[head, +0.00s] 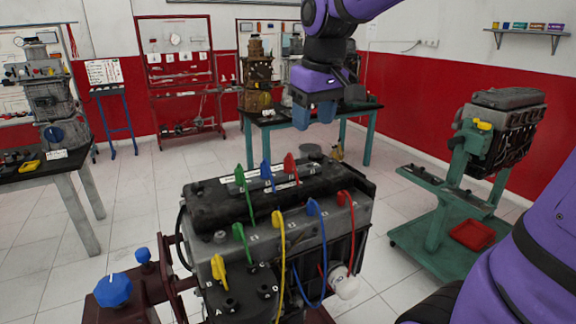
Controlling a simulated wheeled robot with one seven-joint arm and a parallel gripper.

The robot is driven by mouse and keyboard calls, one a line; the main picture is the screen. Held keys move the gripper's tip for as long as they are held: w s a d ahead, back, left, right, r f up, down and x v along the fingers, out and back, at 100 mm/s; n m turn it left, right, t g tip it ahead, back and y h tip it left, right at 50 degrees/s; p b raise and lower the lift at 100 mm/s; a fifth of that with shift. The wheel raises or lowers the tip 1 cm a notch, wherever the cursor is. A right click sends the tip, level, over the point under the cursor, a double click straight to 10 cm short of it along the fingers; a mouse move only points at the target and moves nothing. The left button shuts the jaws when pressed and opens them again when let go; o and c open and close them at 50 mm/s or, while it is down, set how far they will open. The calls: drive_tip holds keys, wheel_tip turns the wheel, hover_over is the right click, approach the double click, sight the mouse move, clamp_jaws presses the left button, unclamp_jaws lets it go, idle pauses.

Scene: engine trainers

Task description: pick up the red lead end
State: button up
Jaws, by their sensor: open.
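Two red lead ends show in the head view. One red lead end (290,164) stands on the back part of the engine's dark top cover. Another red lead end (342,198) is at the engine's right front edge, with a red wire running down from it. The engine (205,210) stands in the foreground. My gripper (313,113) is open, points down and hangs above and behind the engine, apart from the leads. Nothing shows between its blue fingers.
Green (239,177), blue (314,207) and yellow (278,218) lead ends stand close by on the engine. A blue knob (113,290) is at the lower left. A green stand (438,205) with another engine is at right. A table (268,120) stands behind.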

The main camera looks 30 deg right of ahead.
drive_tip(key=n+g, duration=0.1)
drive_tip(key=g, duration=0.1)
approach(288, 157)
drive_tip(key=shift+a+f, duration=0.2)
drive_tip(key=shift+a, duration=0.05)
wheel_tip(288, 157, down, 5)
drive_tip(key=shift+f, duration=0.25)
drive_tip(key=shift+w+d+f, duration=0.1)
drive_tip(key=shift+f, duration=1.2)
drive_tip(key=shift+w+d+f, duration=0.1)
drive_tip(key=shift+f, duration=1.25)
clamp_jaws()
